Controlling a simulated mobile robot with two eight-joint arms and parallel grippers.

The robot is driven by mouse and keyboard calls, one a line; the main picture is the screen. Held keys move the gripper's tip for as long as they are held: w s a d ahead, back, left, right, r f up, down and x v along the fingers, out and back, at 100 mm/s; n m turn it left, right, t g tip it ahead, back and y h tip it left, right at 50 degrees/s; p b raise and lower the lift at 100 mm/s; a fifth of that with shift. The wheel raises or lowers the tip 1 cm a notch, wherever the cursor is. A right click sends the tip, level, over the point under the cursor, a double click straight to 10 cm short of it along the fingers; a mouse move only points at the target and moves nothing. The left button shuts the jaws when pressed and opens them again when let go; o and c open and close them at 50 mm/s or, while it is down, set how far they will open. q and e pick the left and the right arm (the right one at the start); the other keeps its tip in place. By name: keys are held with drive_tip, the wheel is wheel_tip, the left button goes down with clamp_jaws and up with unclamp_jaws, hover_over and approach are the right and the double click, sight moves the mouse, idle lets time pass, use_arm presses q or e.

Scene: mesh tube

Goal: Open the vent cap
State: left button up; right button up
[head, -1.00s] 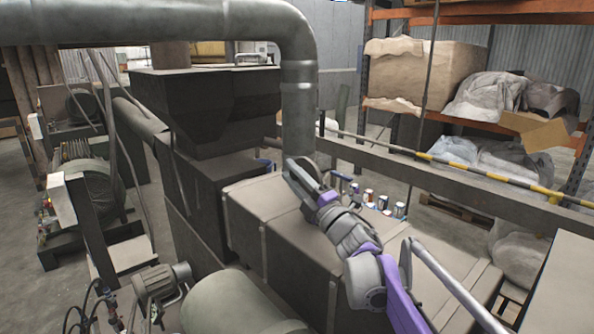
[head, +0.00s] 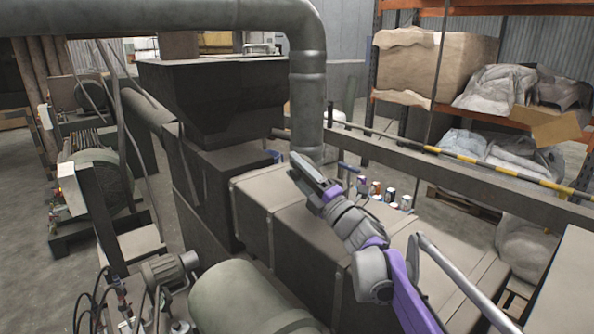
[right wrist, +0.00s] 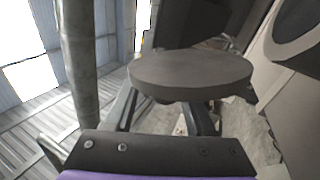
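A flat, round grey disc that looks like the vent cap (right wrist: 190,72) fills the middle of the right wrist view. It hangs across the tips of my right gripper (right wrist: 168,108). The two dark fingers stand apart with a gap between them, and their tips are partly hidden by the disc. I cannot tell whether they touch it. In the head view my right gripper (head: 305,168) is above the long grey metal box (head: 270,205), close to the foot of the vertical pipe. The cap cannot be made out there. My left gripper is out of view.
The thick grey pipe (head: 307,95) rises just behind my right gripper. A dark hopper (head: 210,100) stands left of it. Several small cans (head: 376,188) are beyond the box. A yellow-black striped bar (head: 480,163) crosses at right, before shelving with wrapped goods.

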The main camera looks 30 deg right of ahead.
sight(300, 172)
drive_tip(key=shift+o, duration=0.4)
drive_tip(key=shift+s+f, duration=0.3)
drive_tip(key=shift+s, duration=0.1)
drive_tip(key=b+v, duration=0.1)
drive_tip(key=v, duration=0.4)
drive_tip(key=shift+s+d, duration=0.1)
drive_tip(key=shift+s, duration=0.05)
use_arm(q)
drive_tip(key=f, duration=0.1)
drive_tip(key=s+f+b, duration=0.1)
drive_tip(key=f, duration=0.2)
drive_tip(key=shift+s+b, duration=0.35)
drive_tip(key=shift+b, duration=0.05)
use_arm(e)
drive_tip(key=s+d, duration=0.1)
drive_tip(key=s, duration=0.9)
drive_tip(key=shift+s+d+r, duration=0.2)
drive_tip(key=shift+s+r, duration=0.1)
drive_tip(key=shift+s, duration=0.1)
drive_tip(key=shift+c, duration=0.2)
